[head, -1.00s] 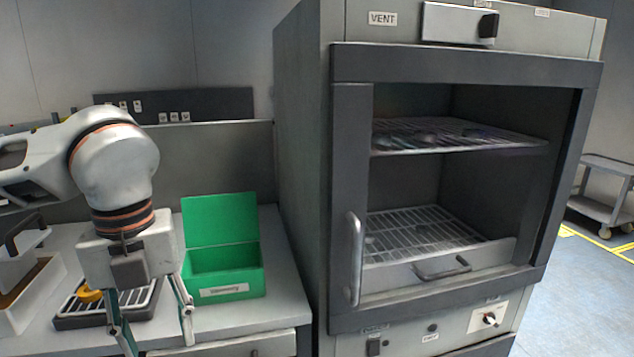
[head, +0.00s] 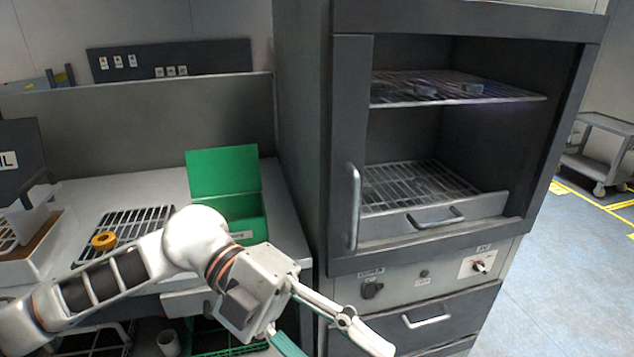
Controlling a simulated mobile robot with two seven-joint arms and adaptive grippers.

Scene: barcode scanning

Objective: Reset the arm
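My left arm comes in from the lower left, across the front of the bench. Its gripper (head: 330,346) is at the bottom centre, in front of the bench and the oven's lower drawers. The two fingers are spread apart and nothing shows between them. One finger runs past the bottom edge, so its tip is hidden. My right gripper is out of view.
An open green box (head: 222,172) stands on the bench, partly hidden by my arm. The open-fronted oven (head: 352,100) with wire shelves stands right. A trolley (head: 598,165) stands far right.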

